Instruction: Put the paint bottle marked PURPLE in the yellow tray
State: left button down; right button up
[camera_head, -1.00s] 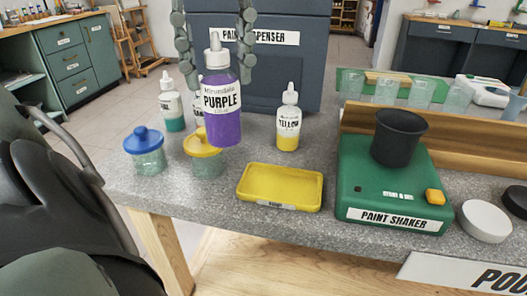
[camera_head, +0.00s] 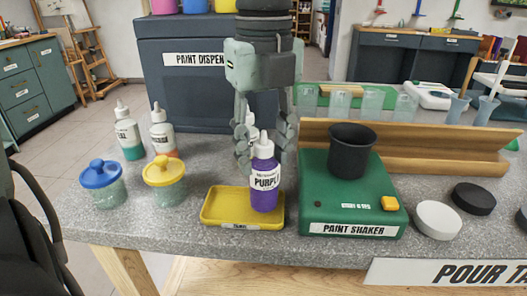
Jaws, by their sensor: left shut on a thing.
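The PURPLE paint bottle (camera_head: 264,184) is upright, with a white label and white nozzle. My left gripper (camera_head: 262,150) comes down from above and is shut on its upper part. The bottle is in front of the right end of the yellow tray (camera_head: 225,207) in the picture and hides part of it. I cannot tell whether its base touches the tray floor. The visible part of the tray is empty. My right gripper is not in view.
The green paint shaker (camera_head: 352,228) with a black cup (camera_head: 350,155) stands close right of the tray. A yellow-lidded jar (camera_head: 164,185) and a blue-lidded jar (camera_head: 102,185) stand left. Teal (camera_head: 129,140) and orange (camera_head: 163,138) bottles stand behind them. Another bottle is mostly hidden behind my gripper.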

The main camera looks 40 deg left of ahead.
pick_arm(q)
jog(key=shift+f, duration=0.5)
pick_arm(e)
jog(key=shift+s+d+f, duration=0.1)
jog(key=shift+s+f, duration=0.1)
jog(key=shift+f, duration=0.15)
pick_arm(q)
jog(key=shift+f, duration=0.15)
jog(key=c, duration=0.9)
grip_release()
jog(key=shift+r, duration=0.25)
notch_tip(320, 180, up, 12)
jog(key=shift+f, duration=0.1)
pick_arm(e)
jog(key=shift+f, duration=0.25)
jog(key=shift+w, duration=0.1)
